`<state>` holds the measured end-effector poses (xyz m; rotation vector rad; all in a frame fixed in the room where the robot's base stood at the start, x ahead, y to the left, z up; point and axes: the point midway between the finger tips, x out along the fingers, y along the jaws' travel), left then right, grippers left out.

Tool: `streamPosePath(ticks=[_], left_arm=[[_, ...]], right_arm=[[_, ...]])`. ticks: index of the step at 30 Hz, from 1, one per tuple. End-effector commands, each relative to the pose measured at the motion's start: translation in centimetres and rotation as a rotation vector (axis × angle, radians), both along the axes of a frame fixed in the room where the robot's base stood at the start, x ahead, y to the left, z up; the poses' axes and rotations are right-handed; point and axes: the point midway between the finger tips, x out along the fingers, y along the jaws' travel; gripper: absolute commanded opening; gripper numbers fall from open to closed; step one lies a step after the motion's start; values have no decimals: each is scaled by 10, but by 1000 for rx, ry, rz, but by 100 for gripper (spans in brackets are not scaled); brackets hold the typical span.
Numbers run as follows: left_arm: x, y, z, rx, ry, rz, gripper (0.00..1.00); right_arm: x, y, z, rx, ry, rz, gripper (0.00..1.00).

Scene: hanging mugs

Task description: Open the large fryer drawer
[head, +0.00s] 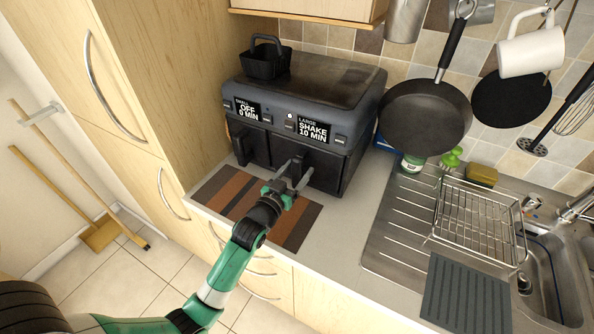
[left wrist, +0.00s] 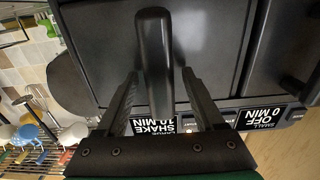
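The dark air fryer (head: 305,80) stands on the counter, with displays reading "SMALL OFF 0 MIN" and "LARGE SHAKE 10 MIN". Its large drawer (head: 332,172), on the right side, looks closed. My left gripper (head: 296,174) is in front of this drawer at its handle. In the left wrist view, the large drawer's black handle (left wrist: 155,45) lies between the two fingers of the left gripper (left wrist: 159,78). The fingers are apart, with gaps visible beside the handle. The small drawer (head: 250,143) to the left also looks closed. My right gripper is out of view.
A striped mat (head: 300,222) lies on the counter below the gripper. A black basket (head: 265,60) sits on top of the fryer. A hanging pan (head: 425,115) is close to the fryer's right side. A dish rack (head: 475,225) stands by the sink at right.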

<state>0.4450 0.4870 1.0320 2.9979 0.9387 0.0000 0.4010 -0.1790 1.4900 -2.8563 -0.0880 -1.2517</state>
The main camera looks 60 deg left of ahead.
Motion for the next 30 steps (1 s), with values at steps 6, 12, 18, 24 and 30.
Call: streamPosePath(ticks=[6,12,18,24,30], left_arm=[[0,0,0,0,0,0,32],[0,0,0,0,0,0,0],[0,0,0,0,0,0,0],[0,0,0,0,0,0,0],[0,0,0,0,0,0,0]], right_arm=[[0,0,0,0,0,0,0],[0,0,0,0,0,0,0],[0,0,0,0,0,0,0],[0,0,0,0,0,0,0],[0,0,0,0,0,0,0]])
